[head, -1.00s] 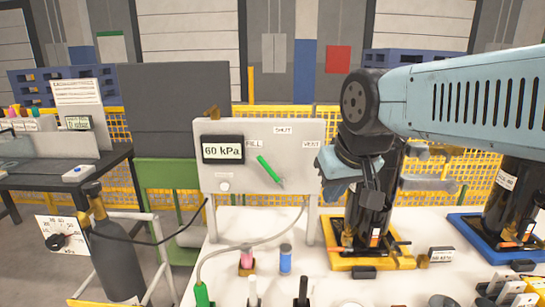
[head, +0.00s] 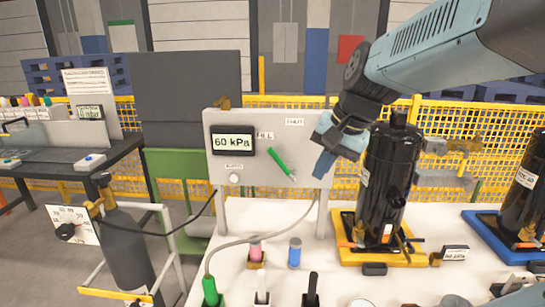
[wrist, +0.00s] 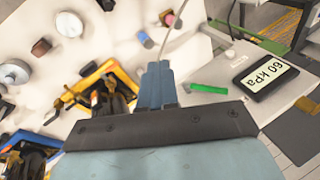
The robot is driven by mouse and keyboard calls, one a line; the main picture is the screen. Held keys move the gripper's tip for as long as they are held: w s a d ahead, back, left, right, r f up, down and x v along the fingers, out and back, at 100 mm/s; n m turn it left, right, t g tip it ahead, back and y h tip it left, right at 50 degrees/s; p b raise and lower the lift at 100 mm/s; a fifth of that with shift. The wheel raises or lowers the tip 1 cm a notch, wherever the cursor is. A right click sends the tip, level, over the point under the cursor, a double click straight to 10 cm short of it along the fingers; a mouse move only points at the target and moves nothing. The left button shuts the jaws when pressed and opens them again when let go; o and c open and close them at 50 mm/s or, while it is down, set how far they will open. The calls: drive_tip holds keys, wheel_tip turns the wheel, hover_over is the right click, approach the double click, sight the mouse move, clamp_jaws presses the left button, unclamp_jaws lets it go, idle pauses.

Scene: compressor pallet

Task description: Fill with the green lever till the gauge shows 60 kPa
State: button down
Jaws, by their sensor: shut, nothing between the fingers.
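The valve panel (head: 222,185) is a pale upright board with a display (head: 233,142) reading 60 kPa. The green lever (head: 281,164) slants up and left from its pivot toward the FILL label (head: 265,135). The SHUT label (head: 295,121) is above the pivot; the VENT label is hidden behind my arm. My gripper (head: 324,162) is shut and empty, just right of the lever and apart from it in the picture. In the wrist view, my shut fingers (wrist: 157,72) are left of the green lever (wrist: 208,89), and the display (wrist: 266,76) also reads 60 kPa.
A black cylinder (head: 391,175) stands on a yellow base behind and right of my gripper. A pink vial (head: 255,252) and a blue vial (head: 294,254) stand on the white table (head: 340,285) below the panel. A hose (head: 258,235) crosses the table.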

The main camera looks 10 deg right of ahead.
drive_tip(key=w+d+m+y, duration=0.3)
drive_tip(key=w+m+y, duration=0.1)
drive_tip(key=w+m, duration=0.45)
drive_tip(key=m+t+y, duration=0.2)
drive_tip(key=m, duration=0.5)
approach(279, 159)
drive_tip(key=x, duration=0.7)
drive_tip(key=shift+d+f, duration=0.3)
drive_tip(key=shift+d, duration=0.1)
drive_tip(key=shift+w, duration=0.1)
drive_tip(key=shift+w+a+h, duration=0.1)
drive_tip(key=shift+a+h, duration=0.2)
drive_tip(key=shift+a, duration=0.15)
drive_tip(key=shift+w+a+f, duration=0.2)
drive_tip(key=shift+a+f, duration=0.05)
drive_tip(key=shift+a, duration=0.2)
